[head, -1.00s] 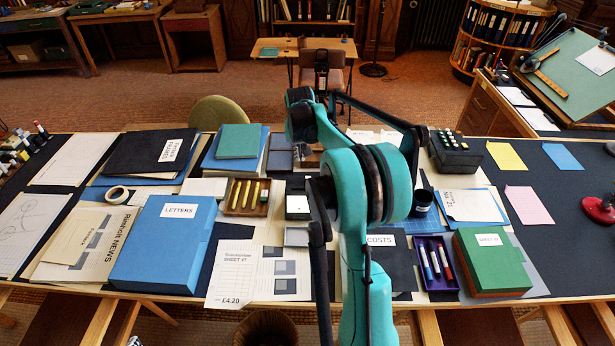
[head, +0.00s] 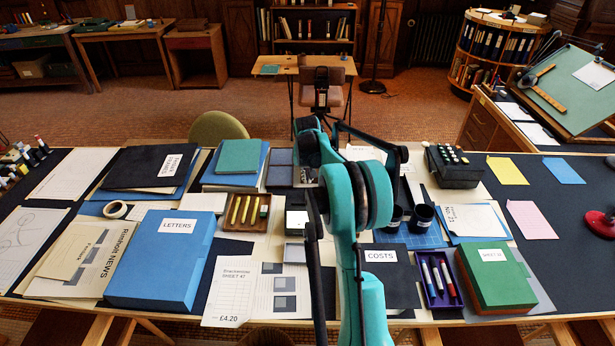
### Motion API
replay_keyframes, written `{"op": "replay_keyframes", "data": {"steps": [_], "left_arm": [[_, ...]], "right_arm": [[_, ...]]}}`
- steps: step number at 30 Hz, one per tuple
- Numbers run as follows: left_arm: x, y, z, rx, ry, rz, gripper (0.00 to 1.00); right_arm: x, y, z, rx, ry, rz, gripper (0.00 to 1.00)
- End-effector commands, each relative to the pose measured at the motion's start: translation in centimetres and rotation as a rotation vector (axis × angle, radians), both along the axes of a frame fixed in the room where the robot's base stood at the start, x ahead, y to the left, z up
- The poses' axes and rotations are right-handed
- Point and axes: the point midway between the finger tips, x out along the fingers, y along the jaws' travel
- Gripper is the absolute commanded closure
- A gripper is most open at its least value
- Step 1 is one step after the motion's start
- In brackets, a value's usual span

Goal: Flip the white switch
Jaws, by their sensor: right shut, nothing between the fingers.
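A small white-faced block on a dark base (head: 297,222) stands mid-table, right of the pencil tray; it looks like the white switch, but its lever position is too small to tell. My right arm is teal and rises from the bottom centre, just right of this block. My right gripper (head: 308,172) is at the arm's far end, beyond the block, shut and empty. Its fingertips are largely hidden by the arm and hard to make out. I cannot tell whether it touches anything. My left gripper is out of view.
A pencil tray (head: 228,218) and a blue LETTERS box (head: 155,262) lie to the left. Dark cups (head: 422,217), a purple marker tray (head: 430,298), a green box (head: 497,280) and a black keyed device (head: 455,170) stand to the right. The table is crowded around the arm.

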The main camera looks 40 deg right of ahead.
Motion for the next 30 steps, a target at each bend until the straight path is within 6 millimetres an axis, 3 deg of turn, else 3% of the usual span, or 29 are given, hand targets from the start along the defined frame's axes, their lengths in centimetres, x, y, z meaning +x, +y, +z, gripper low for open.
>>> {"op": "replay_keyframes", "data": {"steps": [3, 12, 30], "left_arm": [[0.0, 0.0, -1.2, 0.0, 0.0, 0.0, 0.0], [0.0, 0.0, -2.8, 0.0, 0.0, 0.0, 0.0], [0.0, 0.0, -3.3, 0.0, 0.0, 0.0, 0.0]], "right_arm": [[0.6, -0.5, -3.0, 0.0, 0.0, 0.0, 1.0], [1.0, -0.9, -7.7, 0.0, 0.0, 0.0, 1.0], [0.9, -0.7, -9.2, 0.0, 0.0, 0.0, 1.0]]}}
